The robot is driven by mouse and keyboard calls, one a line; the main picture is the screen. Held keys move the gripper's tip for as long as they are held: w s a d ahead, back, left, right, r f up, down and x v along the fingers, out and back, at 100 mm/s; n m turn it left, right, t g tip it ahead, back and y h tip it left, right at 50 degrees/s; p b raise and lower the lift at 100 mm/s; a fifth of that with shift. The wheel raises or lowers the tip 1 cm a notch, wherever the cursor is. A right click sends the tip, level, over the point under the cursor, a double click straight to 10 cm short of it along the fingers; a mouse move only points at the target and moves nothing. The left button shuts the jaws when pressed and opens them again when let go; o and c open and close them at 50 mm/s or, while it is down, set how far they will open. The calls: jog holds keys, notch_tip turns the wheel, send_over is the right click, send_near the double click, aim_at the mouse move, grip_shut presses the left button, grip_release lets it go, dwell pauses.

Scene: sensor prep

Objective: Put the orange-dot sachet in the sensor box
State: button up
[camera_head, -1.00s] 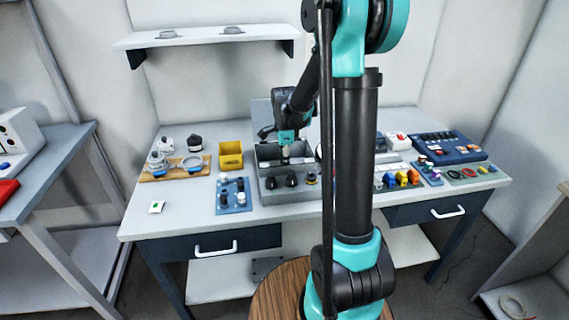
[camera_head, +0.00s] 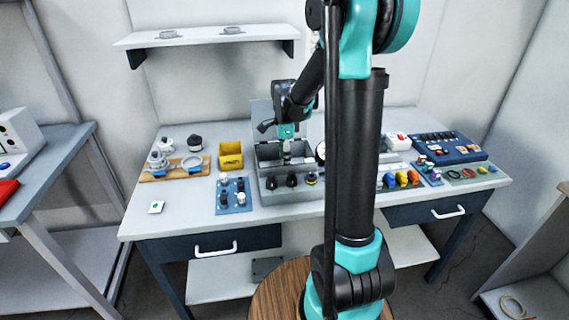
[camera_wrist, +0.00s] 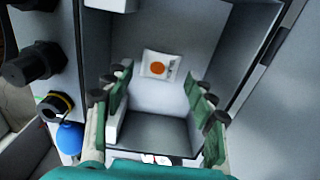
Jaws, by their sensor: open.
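The orange-dot sachet (camera_wrist: 158,66), a small white packet with an orange dot and dark print, lies on the floor of a light grey compartment in the wrist view. That compartment appears to belong to the sensor box (camera_head: 290,196), a grey case with a raised lid in the middle of the bench. My gripper (camera_wrist: 160,95) is open, its green-padded fingers apart on either side of the view, with the sachet beyond the fingertips and not touched. In the head view my gripper (camera_head: 287,149) is over the box opening; the sachet is not visible there.
Black knobs (camera_wrist: 30,68) line the box front. A yellow bin (camera_head: 231,160) and a blue tray of small parts (camera_head: 233,208) stand to the left. A blue panel (camera_head: 455,157) stands at the right.

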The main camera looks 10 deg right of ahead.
notch_tip(320, 180, up, 10)
jog(key=shift+f, duration=0.15)
jog(key=shift+c, duration=0.6)
dwell(0.7)
